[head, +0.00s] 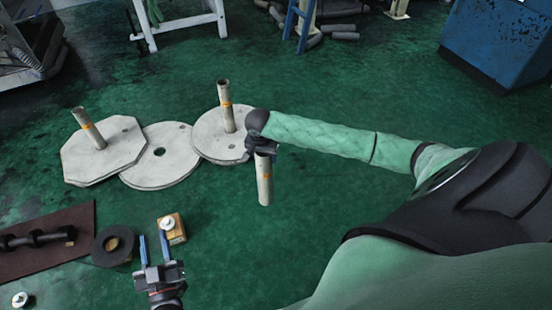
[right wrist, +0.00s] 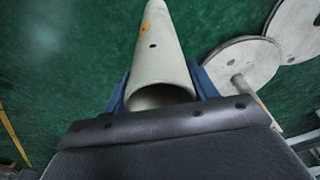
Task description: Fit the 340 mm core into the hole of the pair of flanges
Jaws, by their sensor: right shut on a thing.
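My right gripper (head: 262,150) is shut on a pale tubular core (head: 264,182) with an orange mark, which hangs nearly upright. In the right wrist view the core (right wrist: 158,55) sits between the blue fingers, its open end facing the camera. A round grey flange (head: 158,172) with an open centre hole lies on the floor left of the held core; whether it is doubled is unclear. An octagonal flange (head: 88,160) at left and a round flange (head: 212,140) at right each have a core standing in them. My left gripper (head: 153,242) is open and empty, low in the head view.
A dark ring (head: 112,246), a brown mat (head: 50,258) with a dark shaft and a small wooden block (head: 173,236) with a white-topped piece lie near my left gripper. A blue cabinet (head: 500,45) stands at back right. The green floor around the held core is free.

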